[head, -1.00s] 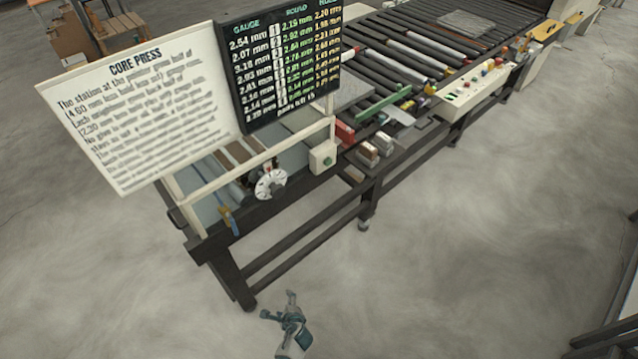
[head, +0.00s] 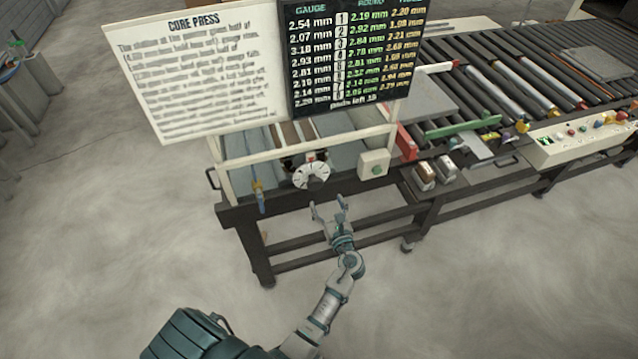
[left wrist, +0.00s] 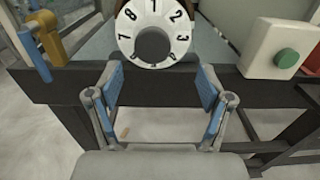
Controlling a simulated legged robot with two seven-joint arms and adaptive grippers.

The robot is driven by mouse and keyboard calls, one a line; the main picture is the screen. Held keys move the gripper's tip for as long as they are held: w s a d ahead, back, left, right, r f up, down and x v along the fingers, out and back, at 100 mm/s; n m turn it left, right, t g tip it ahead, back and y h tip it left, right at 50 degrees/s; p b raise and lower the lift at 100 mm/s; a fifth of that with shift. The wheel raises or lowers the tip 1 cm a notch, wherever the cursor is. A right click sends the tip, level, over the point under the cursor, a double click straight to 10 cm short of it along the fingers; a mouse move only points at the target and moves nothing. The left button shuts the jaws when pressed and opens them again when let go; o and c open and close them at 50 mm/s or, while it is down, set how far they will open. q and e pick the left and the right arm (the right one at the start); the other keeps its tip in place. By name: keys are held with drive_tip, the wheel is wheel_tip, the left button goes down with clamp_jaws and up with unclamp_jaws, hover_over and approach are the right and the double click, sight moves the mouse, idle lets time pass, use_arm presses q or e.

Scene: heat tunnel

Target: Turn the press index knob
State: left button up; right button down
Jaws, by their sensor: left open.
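The press index knob (head: 311,172) is a round white dial on the front of the core press bench. In the left wrist view the dial (left wrist: 153,30) shows black numerals around a grey centre, with 1 near the top. My left gripper (head: 327,208) is open and empty, just below and in front of the knob, not touching it. In the left wrist view its two blue-padded fingers (left wrist: 161,92) stand apart below the dial. My right gripper is not in view.
A cream box with a green button (head: 375,165) sits right of the knob. A blue and yellow lever (head: 259,195) is at the left. A CORE PRESS sign (head: 200,70) and black number board (head: 350,55) stand above. A roller conveyor (head: 500,75) extends right.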

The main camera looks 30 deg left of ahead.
sight(316, 185)
use_arm(q)
drive_tip(key=x, duration=0.4)
drive_tip(key=shift+a, duration=0.15)
drive_tip(key=a, duration=0.1)
drive_tip(key=w+a, duration=0.1)
drive_tip(key=a, duration=0.1)
drive_tip(key=w+a, duration=0.1)
drive_tip(key=a, duration=0.1)
drive_tip(key=shift+w+f, duration=0.2)
drive_tip(key=shift+f, duration=0.1)
drive_tip(key=shift+w+a, duration=0.2)
drive_tip(key=shift+a, duration=0.1)
drive_tip(key=shift+d+r, duration=0.2)
drive_tip(key=shift+d, duration=0.4)
drive_tip(key=shift+d+r, duration=0.1)
drive_tip(key=shift+d, duration=0.2)
drive_tip(key=shift+c, duration=0.5)
drive_tip(key=shift+d, duration=0.15)
drive_tip(key=c, duration=0.4)
drive_tip(key=shift+r, duration=0.1)
drive_tip(key=c, duration=0.4)
drive_tip(key=shift+s+a, duration=0.1)
drive_tip(key=shift+a, duration=0.15)
drive_tip(key=shift+c, duration=1.1)
drive_tip(key=shift+a, duration=0.4)
drive_tip(key=shift+f, duration=0.2)
drive_tip(key=shift+d, duration=0.1)
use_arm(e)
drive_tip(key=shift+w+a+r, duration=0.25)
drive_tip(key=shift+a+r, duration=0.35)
